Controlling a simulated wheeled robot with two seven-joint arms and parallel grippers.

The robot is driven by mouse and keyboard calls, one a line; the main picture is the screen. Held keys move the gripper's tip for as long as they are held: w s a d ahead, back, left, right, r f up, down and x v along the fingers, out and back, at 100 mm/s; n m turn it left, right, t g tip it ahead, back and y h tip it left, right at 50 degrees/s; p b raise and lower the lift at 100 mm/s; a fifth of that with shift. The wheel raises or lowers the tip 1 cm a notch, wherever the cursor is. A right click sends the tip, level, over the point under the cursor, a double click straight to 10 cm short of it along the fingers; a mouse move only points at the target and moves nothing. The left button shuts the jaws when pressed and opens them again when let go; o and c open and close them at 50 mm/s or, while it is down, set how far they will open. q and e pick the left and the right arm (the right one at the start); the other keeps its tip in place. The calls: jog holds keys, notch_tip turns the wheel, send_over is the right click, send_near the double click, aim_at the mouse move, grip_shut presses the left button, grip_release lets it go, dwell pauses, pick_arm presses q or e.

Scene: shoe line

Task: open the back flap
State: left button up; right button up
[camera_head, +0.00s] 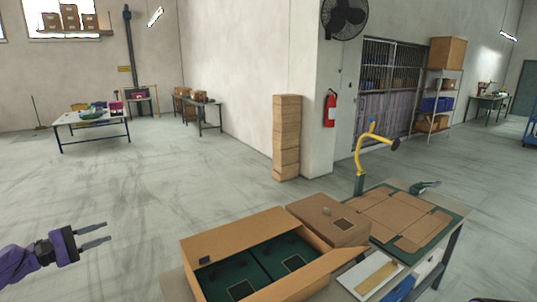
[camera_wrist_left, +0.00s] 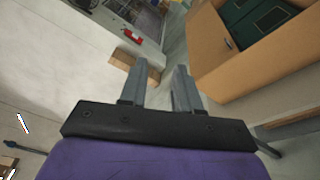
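An open cardboard box (camera_head: 215,246) stands at the near end of the worktable in the head view, with dark green shoe boxes (camera_head: 240,268) inside. A long cardboard flap (camera_head: 305,284) slants outward along its near right side. I cannot tell for sure which flap is the back one. The box (camera_wrist_left: 225,72) also shows at the upper right of the left wrist view. My left gripper (camera_head: 107,234) is open and empty, well left of the box and apart from it. Its two fingers (camera_wrist_left: 160,66) have a gap between them. My right gripper is not in view.
A browner closed carton (camera_head: 330,218) sits directly behind the open box. Flat cardboard (camera_head: 398,214) lies on a green mat (camera_head: 457,208), near a yellow-armed tool (camera_head: 372,140). A white tray (camera_head: 356,272) lies at the near right. The floor left of the worktable is clear.

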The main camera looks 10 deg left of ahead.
pick_arm(q)
jog(key=w+d+f+n+y+b, duration=0.1)
jog(key=w+d+f+n+y, duration=0.3)
jog(key=w+d+f+y, duration=0.3)
jog(key=s+d+f+m+g+y+b, duration=0.25)
jog(key=d+f, duration=0.35)
jog(key=f, duration=0.3)
jog(key=s+d+f+m+g+y+b, duration=0.1)
jog(key=s+d+f+g+y, duration=0.15)
jog(key=d+f, duration=0.5)
jog(key=s+d+f+m+g+b, duration=0.2)
jog(key=s+f, duration=0.5)
jog(key=s, duration=0.4)
jog(key=s+d+f+m+g+y+b, duration=0.1)
jog(key=s+d+f+m+g+b, duration=0.1)
jog(key=s+f+m, duration=0.2)
jog(key=s+d+f+m+g+b, duration=0.2)
jog(key=s+f, duration=0.8)
jog(key=s, duration=0.9)
jog(key=shift+s+d+f+m, duration=0.15)
jog(key=shift+d+m, duration=0.4)
jog(key=shift+m, duration=0.5)
